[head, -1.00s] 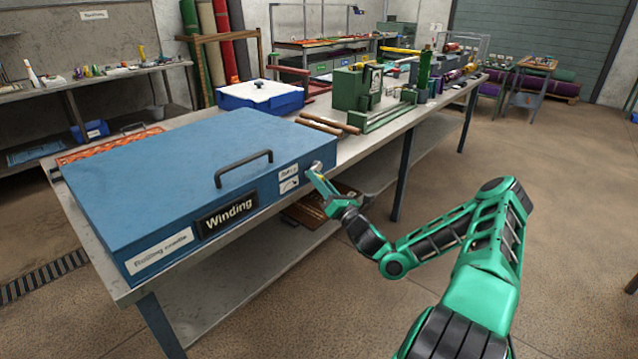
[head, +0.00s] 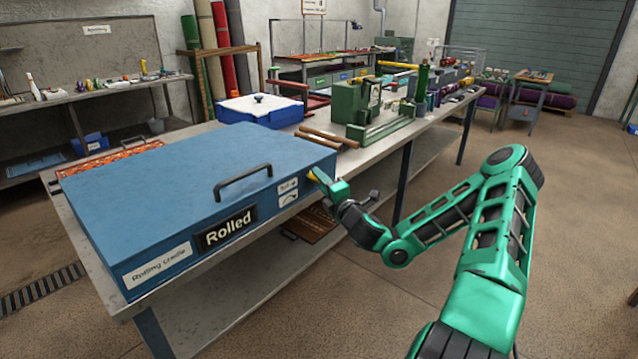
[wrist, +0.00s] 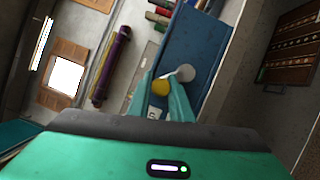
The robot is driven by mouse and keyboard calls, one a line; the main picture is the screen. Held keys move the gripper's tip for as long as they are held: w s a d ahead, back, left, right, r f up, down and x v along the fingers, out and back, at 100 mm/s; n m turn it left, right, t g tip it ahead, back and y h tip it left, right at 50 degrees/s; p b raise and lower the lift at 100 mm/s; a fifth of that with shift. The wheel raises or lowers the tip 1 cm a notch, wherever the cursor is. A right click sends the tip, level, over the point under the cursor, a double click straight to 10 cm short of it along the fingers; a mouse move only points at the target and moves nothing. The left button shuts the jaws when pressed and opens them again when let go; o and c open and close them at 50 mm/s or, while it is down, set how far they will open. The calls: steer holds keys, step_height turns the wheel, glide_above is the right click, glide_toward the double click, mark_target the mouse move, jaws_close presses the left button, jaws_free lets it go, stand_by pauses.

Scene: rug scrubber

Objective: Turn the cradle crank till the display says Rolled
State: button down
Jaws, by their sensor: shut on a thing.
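The rolling cradle (head: 190,185) is a long blue box with a black handle on its lid, on the near end of the workbench. Its front display (head: 228,229) reads "Rolled". The crank is at the box's right end; its yellow knob (head: 312,176) shows in the head view beside my fingers. My gripper (head: 325,186) is shut on the crank knob. In the wrist view, the yellow knob (wrist: 160,87) lies between my teal fingers (wrist: 165,98), with a grey round part (wrist: 185,73) just beyond. My gripper hides most of the crank arm in the head view.
A blue case with a white lid (head: 258,108) and a green machine (head: 375,108) stand further along the workbench (head: 110,285). Wooden rods (head: 325,138) lie beyond the cradle's right end. A lower shelf runs under the bench. The floor at right is clear.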

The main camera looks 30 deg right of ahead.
steer(key=shift+w+d+r+m, duration=0.15)
steer(key=shift+d+m, duration=0.1)
steer(key=shift+m, duration=0.25)
steer(key=shift+m+g, duration=0.3)
steer(key=c, duration=1.9)
jaws_free()
